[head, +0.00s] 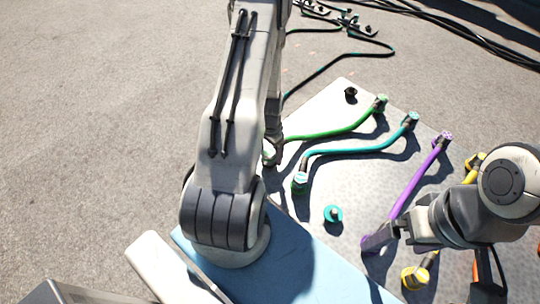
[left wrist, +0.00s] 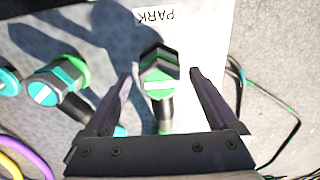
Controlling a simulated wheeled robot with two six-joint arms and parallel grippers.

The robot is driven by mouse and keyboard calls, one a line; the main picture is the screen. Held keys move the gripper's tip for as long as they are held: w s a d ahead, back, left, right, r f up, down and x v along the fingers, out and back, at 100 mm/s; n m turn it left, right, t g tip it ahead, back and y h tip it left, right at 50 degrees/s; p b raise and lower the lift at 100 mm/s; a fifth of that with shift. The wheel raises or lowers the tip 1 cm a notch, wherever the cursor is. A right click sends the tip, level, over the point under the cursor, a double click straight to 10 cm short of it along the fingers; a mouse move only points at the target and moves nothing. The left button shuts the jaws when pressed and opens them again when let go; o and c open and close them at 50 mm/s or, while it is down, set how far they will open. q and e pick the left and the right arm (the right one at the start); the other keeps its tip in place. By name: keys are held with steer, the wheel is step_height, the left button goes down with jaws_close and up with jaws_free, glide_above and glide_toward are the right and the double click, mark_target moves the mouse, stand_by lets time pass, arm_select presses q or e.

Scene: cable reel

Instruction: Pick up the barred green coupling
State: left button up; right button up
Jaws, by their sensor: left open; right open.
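The green coupling (left wrist: 159,86) with a pale bar across its face lies between the spread fingers of my left gripper (left wrist: 158,72) in the left wrist view. I see a gap on both sides of it. In the head view the near end of the green cable (head: 268,154) shows beside my left gripper (head: 272,142), which my arm partly hides. My right gripper (head: 408,234) is open beside the lower end of the purple cable (head: 377,240); I cannot tell whether they touch.
A teal coupling (head: 300,181) with a pale bar lies close by, also in the left wrist view (left wrist: 48,88). A teal cap (head: 333,214) and yellow coupling (head: 414,278) are nearer. A PARK label (left wrist: 155,16) marks the pale board. Loose cables (head: 340,55) lie beyond.

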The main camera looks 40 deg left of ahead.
arm_select(q)
steer(key=c, duration=1.3)
jaws_close()
steer(key=shift+r, duration=0.1)
